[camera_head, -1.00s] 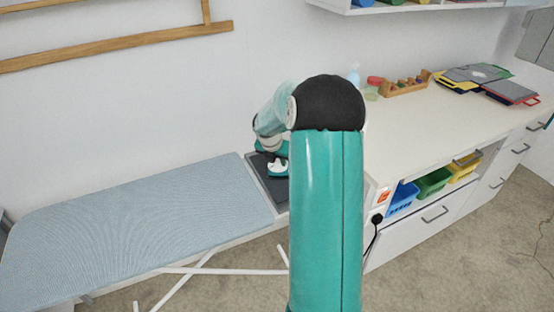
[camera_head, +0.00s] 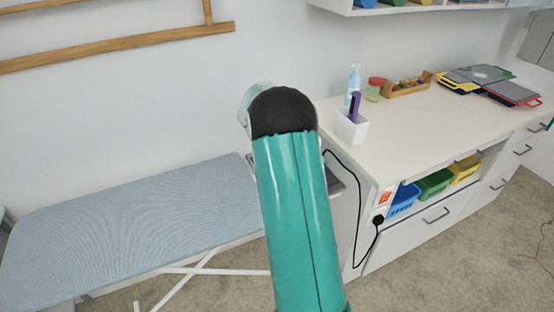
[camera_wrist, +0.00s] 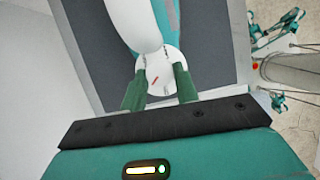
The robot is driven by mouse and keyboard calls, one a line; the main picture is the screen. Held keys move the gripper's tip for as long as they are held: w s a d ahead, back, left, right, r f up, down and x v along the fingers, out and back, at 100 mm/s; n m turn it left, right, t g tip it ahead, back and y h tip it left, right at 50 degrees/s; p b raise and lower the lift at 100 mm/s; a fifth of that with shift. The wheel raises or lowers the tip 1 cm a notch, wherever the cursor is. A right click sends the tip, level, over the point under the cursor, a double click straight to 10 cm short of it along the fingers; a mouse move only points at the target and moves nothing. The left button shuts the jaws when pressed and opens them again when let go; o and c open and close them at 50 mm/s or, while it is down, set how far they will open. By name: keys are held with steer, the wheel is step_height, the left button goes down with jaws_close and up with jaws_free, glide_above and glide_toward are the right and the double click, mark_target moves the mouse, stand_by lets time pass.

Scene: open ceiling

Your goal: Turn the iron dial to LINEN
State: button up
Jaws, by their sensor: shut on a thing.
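In the wrist view, the iron (camera_wrist: 143,25) is white with a teal part and lies over a dark grey rest pad (camera_wrist: 100,45). Its round white dial (camera_wrist: 152,88) has a small red mark and is between the two green fingers of my gripper (camera_wrist: 159,74). The fingers are shut on the dial's sides. No lettering on the dial is readable, so its setting cannot be told. In the head view my arm hides the iron, the dial and the gripper.
The blue ironing board (camera_head: 140,225) extends left. The white counter (camera_head: 430,115) at right holds a white holder (camera_head: 351,127) with a purple item, a spray bottle (camera_head: 354,80) and a wooden rack (camera_head: 407,86). A black cord (camera_head: 358,220) hangs by the counter's side.

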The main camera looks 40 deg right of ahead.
steer(key=m+g, duration=0.1)
steer(key=m, duration=0.2)
steer(key=shift+w+m+y, duration=0.15)
steer(key=shift+m+y, duration=0.15)
steer(key=shift+y, duration=0.1)
steer(key=shift+d+m+g+y, duration=0.15)
steer(key=shift+m+g+y, duration=0.4)
steer(key=shift+m, duration=1.25)
steer(key=o, duration=1)
steer(key=v, duration=1.4)
steer(key=shift+w+d+f, duration=0.1)
